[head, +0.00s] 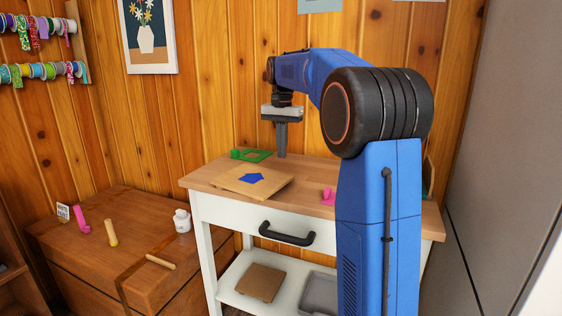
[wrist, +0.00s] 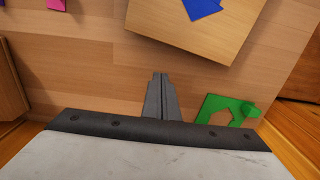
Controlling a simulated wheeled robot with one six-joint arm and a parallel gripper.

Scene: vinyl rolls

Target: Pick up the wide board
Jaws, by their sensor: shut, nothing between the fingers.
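A light wooden board (head: 232,185) lies flat on the top of the white cart, with a blue flat piece (head: 253,177) on it. It also shows at the top of the wrist view (wrist: 170,25). A browner board (head: 260,283) lies on the cart's lower shelf; I cannot tell for certain which one is called wide. My gripper (head: 281,154) points down over the back of the cart top, beyond the light board and apart from it. Its fingers (wrist: 160,76) are closed together and empty.
A green piece with a cutout (head: 257,156) lies left of my gripper at the back. A pink piece (head: 328,196) stands near the cart's right front. A grey tray (head: 318,292) is on the lower shelf. A wooden chest (head: 120,225) with small items stands left. The wood wall is close behind.

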